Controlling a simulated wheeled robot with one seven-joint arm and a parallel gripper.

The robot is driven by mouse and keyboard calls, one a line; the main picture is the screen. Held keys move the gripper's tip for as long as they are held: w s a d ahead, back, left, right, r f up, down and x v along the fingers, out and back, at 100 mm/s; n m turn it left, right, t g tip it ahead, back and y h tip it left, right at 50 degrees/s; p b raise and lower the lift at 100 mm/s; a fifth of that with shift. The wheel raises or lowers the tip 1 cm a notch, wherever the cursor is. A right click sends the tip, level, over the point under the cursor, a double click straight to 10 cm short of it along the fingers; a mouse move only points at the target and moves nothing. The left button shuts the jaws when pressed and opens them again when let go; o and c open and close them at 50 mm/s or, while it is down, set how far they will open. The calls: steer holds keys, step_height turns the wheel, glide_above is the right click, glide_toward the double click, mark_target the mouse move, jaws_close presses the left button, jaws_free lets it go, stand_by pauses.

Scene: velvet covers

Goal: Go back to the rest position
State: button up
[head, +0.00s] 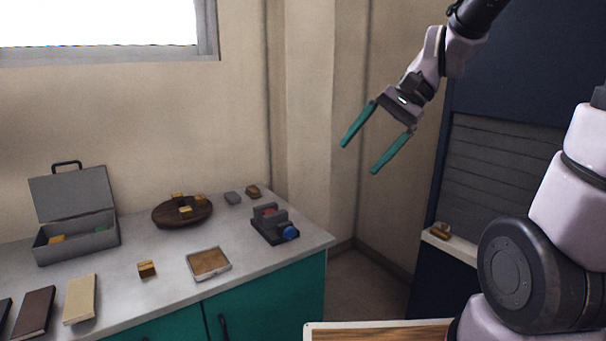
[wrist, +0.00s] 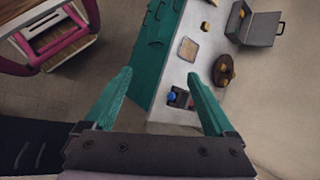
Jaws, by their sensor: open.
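My gripper (head: 378,152) is raised in the air to the right of the counter in the head view. Its two teal fingers are spread apart with nothing between them. In the wrist view my gripper (wrist: 158,98) also shows open and empty, with the floor and the counter far below it. My arm reaches up from the right side of the head view and bends down to the gripper.
A dark shuttered cabinet (head: 500,165) stands right.

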steer(key=s+d+r+n+t+h, duration=0.1)
steer(key=s+d+r+t+h, duration=0.1)
steer(key=d, duration=0.4)
steer(key=s+d+r+n+t+h, duration=0.1)
steer(key=s+d+r+t+h, duration=0.1)
steer(key=d+r, duration=0.4)
steer(key=t+h, duration=0.1)
steer(key=t, duration=0.1)
steer(key=shift+s+d+n+t, duration=0.2)
steer(key=shift+s+n+t, duration=0.1)
steer(key=shift+t, duration=0.1)
